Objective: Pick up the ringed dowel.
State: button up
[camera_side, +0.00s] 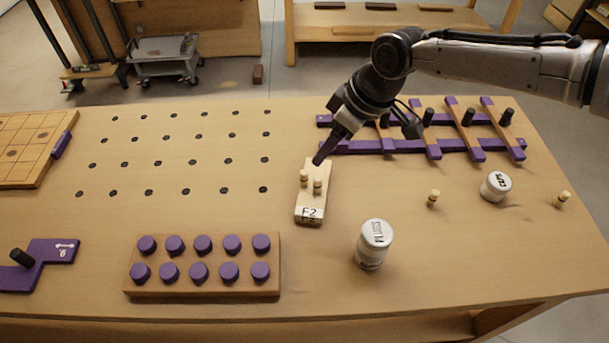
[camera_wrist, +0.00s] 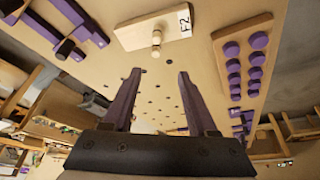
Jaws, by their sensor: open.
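Small pale wooden dowels stand in several places; I cannot tell which carries a ring. Two short ones, a left dowel (camera_side: 303,178) and a right dowel (camera_side: 317,187), stand upright in a pale labelled block (camera_side: 311,209). Another dowel (camera_side: 433,198) stands right of the block, and one more (camera_side: 563,200) is near the right edge. My gripper (camera_side: 364,146) is open and empty, above the table just behind and right of the block. In the wrist view, its purple fingers (camera_wrist: 160,74) are spread, with the block (camera_wrist: 140,31) beyond their tips.
Two white cans, one nearer (camera_side: 373,245) and one farther (camera_side: 496,187), stand on the right. A purple lattice rack (camera_side: 385,147) with dark pegs lies behind. A board with purple knobs (camera_side: 202,285) sits at front left. The holed table area at left is clear.

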aim_at(307, 173)
jog(key=x, duration=0.8)
jog(key=shift+w, duration=0.1)
jog(key=shift+w+x, duration=0.15)
jog(key=shift+x, duration=1.15)
jog(key=shift+w+x, duration=0.15)
jog(key=shift+x, duration=1.15)
jog(key=shift+d, duration=0.1)
grip_shut()
